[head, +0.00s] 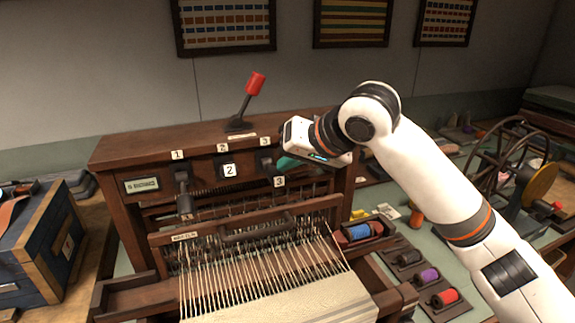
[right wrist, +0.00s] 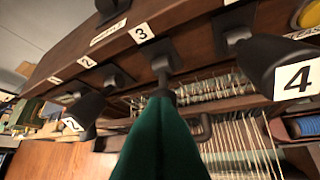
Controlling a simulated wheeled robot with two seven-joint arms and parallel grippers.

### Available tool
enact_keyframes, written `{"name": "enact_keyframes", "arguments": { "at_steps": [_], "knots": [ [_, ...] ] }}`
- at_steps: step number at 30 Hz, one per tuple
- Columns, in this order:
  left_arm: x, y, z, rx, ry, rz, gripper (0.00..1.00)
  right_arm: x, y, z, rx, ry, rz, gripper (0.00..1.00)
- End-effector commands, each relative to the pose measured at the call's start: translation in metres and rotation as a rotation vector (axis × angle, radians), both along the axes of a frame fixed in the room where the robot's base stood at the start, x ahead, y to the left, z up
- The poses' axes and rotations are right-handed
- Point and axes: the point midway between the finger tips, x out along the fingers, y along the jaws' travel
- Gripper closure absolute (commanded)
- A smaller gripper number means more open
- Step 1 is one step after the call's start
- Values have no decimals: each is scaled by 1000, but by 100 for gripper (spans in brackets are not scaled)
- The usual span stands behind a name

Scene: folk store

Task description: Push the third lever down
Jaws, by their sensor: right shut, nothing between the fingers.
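The third lever (head: 265,160) is on the wooden loom's front panel, under its 3 label. A lower 3 tile (head: 279,181) shows just below. In the right wrist view the lever's black base and shaft (right wrist: 161,65) show in the middle; its handle is hidden behind my fingers. My right gripper (head: 288,163) is shut and empty, at the right side of this lever in the head view. Its green fingers (right wrist: 160,98) overlap the shaft's lower end; I cannot tell whether they touch. My left gripper is not in view.
Lever 1 (head: 183,190) hangs down; lever 2 (head: 228,169) points outward. In the right wrist view, the handle marked 4 (right wrist: 285,72) is close on the right. A red-tipped lever (head: 247,100) stands on top. Warp threads (head: 270,245) stretch below; a blue chest (head: 45,240) stands left.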

Motion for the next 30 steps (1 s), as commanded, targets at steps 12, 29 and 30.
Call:
{"name": "enact_keyframes", "arguments": {
  "at_steps": [12,29,30],
  "knots": [
    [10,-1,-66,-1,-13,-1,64,-8,-2,-42,115,-348,1,100],
    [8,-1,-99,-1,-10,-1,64,-7,-3,-56,184,-567,0,100],
    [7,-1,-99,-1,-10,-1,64,-7,-3,-56,185,-570,0,100]
  ]
}}
